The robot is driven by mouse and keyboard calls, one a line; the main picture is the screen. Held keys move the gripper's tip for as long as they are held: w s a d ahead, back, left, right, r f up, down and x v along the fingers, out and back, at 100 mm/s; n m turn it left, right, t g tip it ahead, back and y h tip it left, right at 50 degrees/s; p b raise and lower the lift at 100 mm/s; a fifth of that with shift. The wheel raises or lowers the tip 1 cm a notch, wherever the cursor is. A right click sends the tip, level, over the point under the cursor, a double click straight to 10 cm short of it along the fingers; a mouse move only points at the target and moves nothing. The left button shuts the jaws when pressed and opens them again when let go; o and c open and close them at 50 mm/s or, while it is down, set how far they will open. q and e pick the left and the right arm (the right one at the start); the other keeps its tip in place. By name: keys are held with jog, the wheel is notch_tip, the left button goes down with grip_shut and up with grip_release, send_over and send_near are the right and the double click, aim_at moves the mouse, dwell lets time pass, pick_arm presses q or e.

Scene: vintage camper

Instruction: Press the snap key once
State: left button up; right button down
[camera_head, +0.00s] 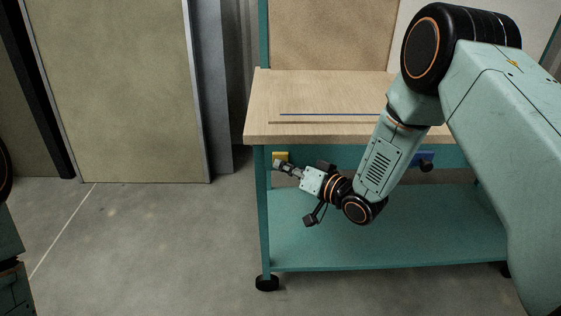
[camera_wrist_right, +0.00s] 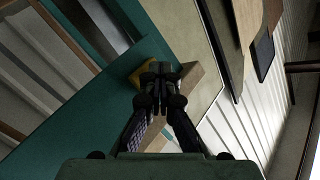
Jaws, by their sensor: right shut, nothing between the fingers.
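A small yellow block (camera_head: 280,156) is mounted on the teal front rail of the workbench, near its left leg. It carries no readable label, so I cannot confirm that it is the snap key. My right gripper (camera_head: 281,165) is shut and empty, with its tips at the lower part of this block. In the right wrist view the closed fingertips (camera_wrist_right: 158,70) overlap the yellow block (camera_wrist_right: 145,73) and hide part of it. I cannot tell whether they touch it. My left gripper is out of view.
The workbench has a wooden top (camera_head: 262,107) with a thin blue-edged strip (camera_head: 330,115) on it. A blue part with a black knob (camera_head: 427,165) is on the rail further right, partly behind my right arm. A teal lower shelf (camera_head: 330,255) is clear. Open floor lies left.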

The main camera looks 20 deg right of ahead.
jog(key=shift+s+a+p, duration=0.25)
jog(key=shift+s+p, duration=0.2)
jog(key=shift+s, duration=0.45)
jog(key=s, duration=0.2)
jog(key=s+a+p, duration=0.1)
jog(key=s, duration=0.1)
jog(key=shift+s+a+p, duration=0.2)
jog(key=shift+s+p, duration=0.1)
jog(key=shift+s, duration=0.1)
dwell(0.5)
